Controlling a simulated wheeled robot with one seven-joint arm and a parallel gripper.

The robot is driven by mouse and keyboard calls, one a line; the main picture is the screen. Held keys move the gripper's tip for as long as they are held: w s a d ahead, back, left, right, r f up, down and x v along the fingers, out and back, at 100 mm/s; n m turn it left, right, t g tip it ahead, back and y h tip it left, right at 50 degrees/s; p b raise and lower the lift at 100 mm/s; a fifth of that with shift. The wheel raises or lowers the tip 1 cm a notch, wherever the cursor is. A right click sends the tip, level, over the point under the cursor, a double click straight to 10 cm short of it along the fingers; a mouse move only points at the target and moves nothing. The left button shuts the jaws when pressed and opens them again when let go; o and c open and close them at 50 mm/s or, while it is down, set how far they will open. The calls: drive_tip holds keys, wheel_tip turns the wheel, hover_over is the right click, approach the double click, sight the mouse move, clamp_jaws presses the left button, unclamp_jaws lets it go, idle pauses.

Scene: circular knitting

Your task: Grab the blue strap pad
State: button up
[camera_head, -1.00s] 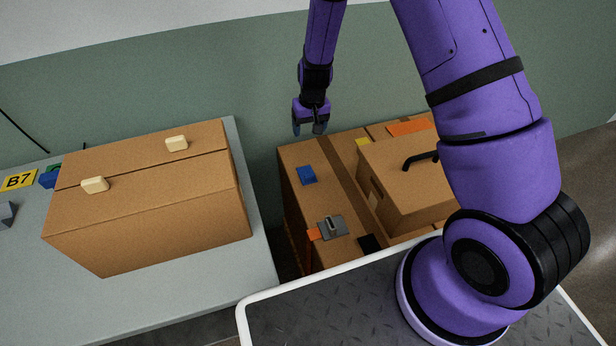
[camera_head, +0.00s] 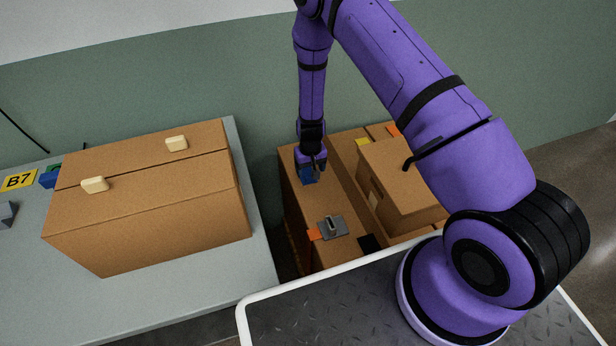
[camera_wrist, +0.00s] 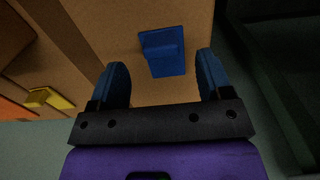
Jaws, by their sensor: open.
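The blue strap pad (camera_head: 308,177) lies on top of a brown cardboard box (camera_head: 299,211), near its left edge. In the wrist view the pad (camera_wrist: 163,51) shows as a blue plate with a raised block, ahead of the fingertips and between their lines. My gripper (camera_head: 311,170) is over the pad in the head view and partly hides it. In the wrist view my gripper (camera_wrist: 162,72) is open, with one dark blue finger on each side and nothing held. Whether the fingertips touch the box cannot be told.
A smaller box (camera_head: 403,178) with a black handle stands right of the pad. A grey latch plate (camera_head: 332,227) and an orange tab (camera_head: 314,234) lie nearer on the box. A large carton (camera_head: 150,205) stands on the grey table (camera_head: 200,295) at left.

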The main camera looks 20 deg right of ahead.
sight(310, 182)
drive_tip(key=shift+f, duration=2.5)
drive_tip(key=c, duration=0.7)
